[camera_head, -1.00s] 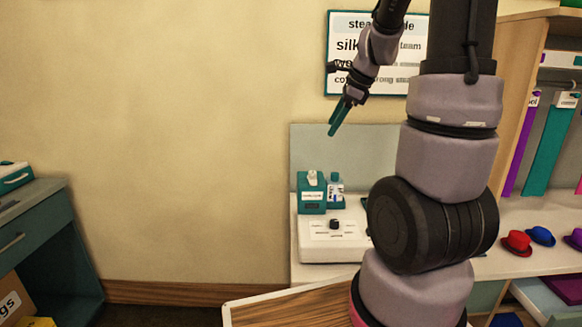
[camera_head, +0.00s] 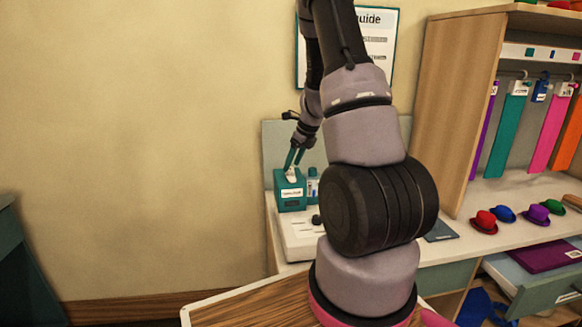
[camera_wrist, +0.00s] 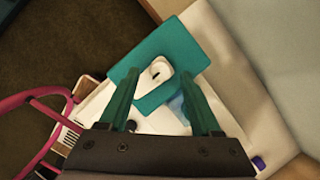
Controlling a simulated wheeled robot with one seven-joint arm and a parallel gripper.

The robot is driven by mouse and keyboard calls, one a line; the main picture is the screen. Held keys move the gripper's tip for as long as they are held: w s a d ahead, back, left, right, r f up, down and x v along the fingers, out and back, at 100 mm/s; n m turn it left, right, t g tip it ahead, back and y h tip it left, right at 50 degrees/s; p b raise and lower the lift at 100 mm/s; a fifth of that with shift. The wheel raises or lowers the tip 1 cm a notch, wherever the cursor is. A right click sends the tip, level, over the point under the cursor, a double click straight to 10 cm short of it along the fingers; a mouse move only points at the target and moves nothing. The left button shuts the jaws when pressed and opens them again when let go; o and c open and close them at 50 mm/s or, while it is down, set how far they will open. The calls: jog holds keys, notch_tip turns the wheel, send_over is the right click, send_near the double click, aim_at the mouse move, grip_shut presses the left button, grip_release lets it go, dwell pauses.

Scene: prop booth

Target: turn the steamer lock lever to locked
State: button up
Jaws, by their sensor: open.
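The steamer is a teal box (camera_head: 291,197) with a white label, at the back left of a white counter. The white lock lever (camera_wrist: 158,76) stands on its top and also shows in the head view (camera_head: 291,175). The label is too small to read, so I cannot tell the marked positions. My gripper (camera_head: 293,166) points down right over the steamer's top. In the wrist view my gripper (camera_wrist: 160,74) is open, with the lever between its two teal fingertips. I cannot tell whether either finger touches it.
A small teal-and-white bottle (camera_head: 313,186) stands close to the steamer's right. A white panel with a black knob (camera_head: 317,220) lies in front, partly hidden by my arm. Several small hats (camera_head: 484,222) sit farther right. A wall stands behind.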

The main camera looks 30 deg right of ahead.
jog(key=shift+x, duration=1)
grip_shut()
